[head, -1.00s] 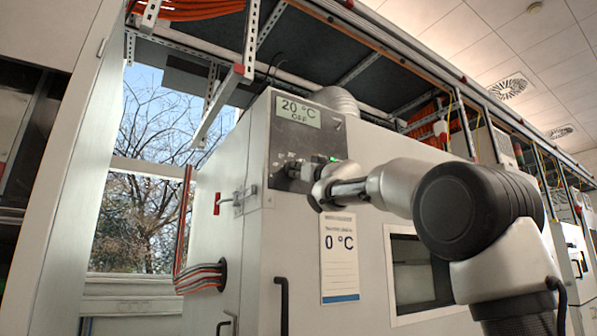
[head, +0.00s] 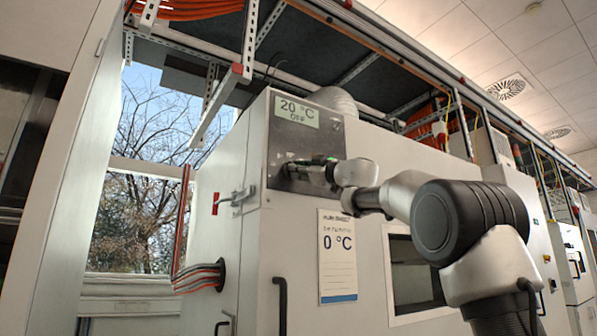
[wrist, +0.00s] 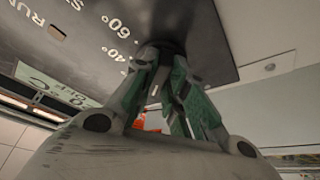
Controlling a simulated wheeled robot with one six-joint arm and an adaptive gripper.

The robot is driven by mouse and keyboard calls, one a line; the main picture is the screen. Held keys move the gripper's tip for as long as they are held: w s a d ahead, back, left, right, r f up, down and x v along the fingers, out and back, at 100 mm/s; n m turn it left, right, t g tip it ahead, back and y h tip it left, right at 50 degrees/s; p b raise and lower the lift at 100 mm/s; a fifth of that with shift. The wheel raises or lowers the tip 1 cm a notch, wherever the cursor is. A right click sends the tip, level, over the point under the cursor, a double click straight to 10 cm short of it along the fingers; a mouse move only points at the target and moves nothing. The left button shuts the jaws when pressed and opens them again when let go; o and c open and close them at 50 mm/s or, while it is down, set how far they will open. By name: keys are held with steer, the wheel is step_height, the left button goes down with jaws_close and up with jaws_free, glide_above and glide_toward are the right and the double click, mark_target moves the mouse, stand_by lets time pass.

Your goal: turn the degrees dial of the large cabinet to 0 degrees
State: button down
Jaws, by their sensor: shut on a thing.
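The large cabinet (head: 233,256) has a grey control panel (head: 332,134) at its upper corner, with a small display (head: 297,111) reading 20 °C and OFF. My gripper (head: 290,170) is at the lower left of this panel. In the wrist view my gripper (wrist: 163,54) has its greenish fingers shut on the dark degrees dial (wrist: 172,46). The fingers hide most of the dial, and I cannot read where it points. The marks 40° and 60° show on the panel beside it.
A paper sign (head: 338,260) reading 0 °C hangs below the panel. A latch (head: 238,200) and a dark handle (head: 281,303) stick out from the cabinet. A metal shelf frame (head: 250,40) runs overhead.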

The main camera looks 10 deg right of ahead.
stand_by(0.3)
steer(key=c, duration=1.4)
jaws_free()
steer(key=shift+c, duration=0.2)
steer(key=v, duration=1.2)
steer(key=shift+d+r+n, duration=0.1)
steer(key=shift+r+n, duration=0.05)
steer(key=shift+n, duration=0.15)
